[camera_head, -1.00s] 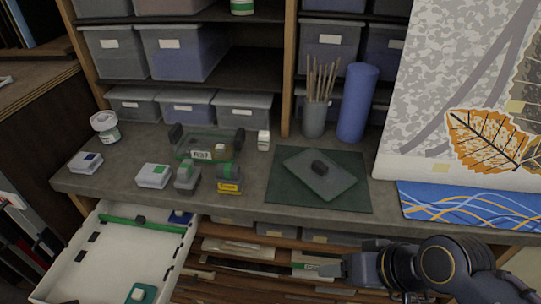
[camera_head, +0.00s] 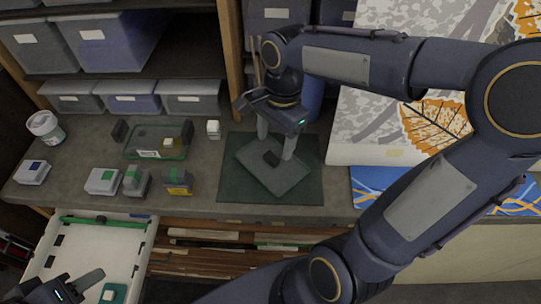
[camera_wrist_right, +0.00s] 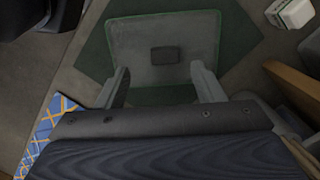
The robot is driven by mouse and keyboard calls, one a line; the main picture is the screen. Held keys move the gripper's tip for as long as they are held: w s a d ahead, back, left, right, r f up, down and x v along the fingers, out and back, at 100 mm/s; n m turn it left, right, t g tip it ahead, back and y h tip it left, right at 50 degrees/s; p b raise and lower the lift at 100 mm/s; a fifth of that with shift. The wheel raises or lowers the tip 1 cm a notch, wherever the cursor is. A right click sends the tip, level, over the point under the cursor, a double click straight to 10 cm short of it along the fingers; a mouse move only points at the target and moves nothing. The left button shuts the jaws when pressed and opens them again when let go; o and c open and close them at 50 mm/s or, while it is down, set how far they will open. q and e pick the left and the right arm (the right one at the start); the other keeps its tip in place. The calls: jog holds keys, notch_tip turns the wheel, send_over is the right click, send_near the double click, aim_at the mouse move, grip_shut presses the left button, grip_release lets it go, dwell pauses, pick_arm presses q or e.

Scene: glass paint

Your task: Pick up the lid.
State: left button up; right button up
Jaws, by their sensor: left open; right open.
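The lid (camera_head: 268,180) is a flat grey translucent plate with a dark block-shaped knob (camera_head: 271,158) in its middle. It lies on a dark green mat (camera_head: 230,187) on the counter. My right gripper (camera_head: 277,141) is open and points down over the lid, its fingers apart. In the right wrist view the lid (camera_wrist_right: 190,45) and its knob (camera_wrist_right: 165,55) lie ahead of the spread fingers (camera_wrist_right: 163,88), with nothing between them. My left gripper (camera_head: 91,287) is at the lower left over the drawer, open, and only partly in frame.
A green-tinted open box (camera_head: 140,142) stands left of the mat, with several small blocks before it. A white jar (camera_head: 46,127) is at the far left. An open white drawer (camera_head: 75,243) juts out below the counter. Storage bins (camera_head: 191,97) line the shelf behind.

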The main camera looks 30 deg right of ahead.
aim_at(271, 157)
jog(key=f, duration=0.3)
jog(key=f+p, duration=0.1)
jog(key=f, duration=0.1)
jog(key=shift+w+a+f, duration=0.2)
jog(key=shift+w+f, duration=0.1)
jog(key=c, duration=1.1)
jog(key=shift+r, duration=0.1)
